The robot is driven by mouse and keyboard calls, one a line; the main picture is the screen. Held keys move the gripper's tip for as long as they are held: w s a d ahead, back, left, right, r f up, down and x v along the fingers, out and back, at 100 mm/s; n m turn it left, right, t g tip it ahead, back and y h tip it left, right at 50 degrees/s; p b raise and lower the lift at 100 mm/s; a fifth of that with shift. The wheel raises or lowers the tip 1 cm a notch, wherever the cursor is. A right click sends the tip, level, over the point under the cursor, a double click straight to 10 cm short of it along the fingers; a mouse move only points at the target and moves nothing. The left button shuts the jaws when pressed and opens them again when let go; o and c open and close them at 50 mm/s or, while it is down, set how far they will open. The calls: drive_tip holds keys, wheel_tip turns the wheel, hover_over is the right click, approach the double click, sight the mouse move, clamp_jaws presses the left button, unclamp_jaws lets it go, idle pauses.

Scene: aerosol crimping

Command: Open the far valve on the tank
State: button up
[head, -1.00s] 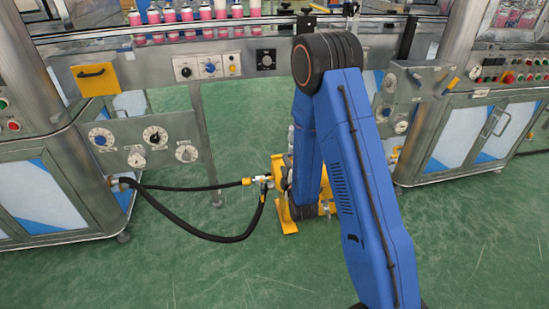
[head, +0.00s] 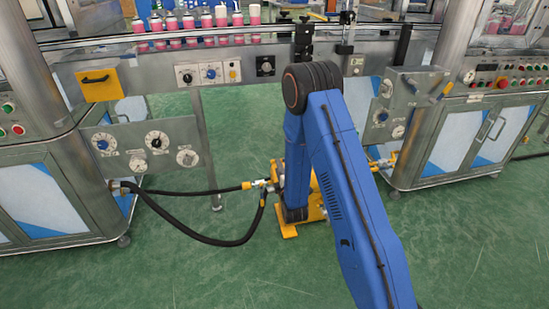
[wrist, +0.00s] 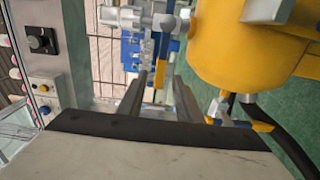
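The yellow tank (wrist: 232,50) fills the upper right of the wrist view. A metal valve (wrist: 128,18) with a narrow yellow-and-blue handle (wrist: 161,73) stands to its left, on the machine side. My gripper (wrist: 160,78) is open, its two dark fingers reaching up from the bottom. The handle's lower end appears between the fingertips; I cannot tell whether they touch it. A second valve handle (wrist: 252,125), blue and yellow, sits below the tank beside a black hose. In the head view my blue arm hides the gripper and most of the tank; its yellow base (head: 290,231) shows.
A black hose (head: 215,240) loops from the left cabinet (head: 50,195) to the tank. The conveyor machine with a knob panel (head: 145,146) stands behind. A right cabinet (head: 470,140) stands beyond the arm. The green floor in front is clear.

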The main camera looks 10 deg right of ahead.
drive_tip(key=w, duration=0.9)
clamp_jaws()
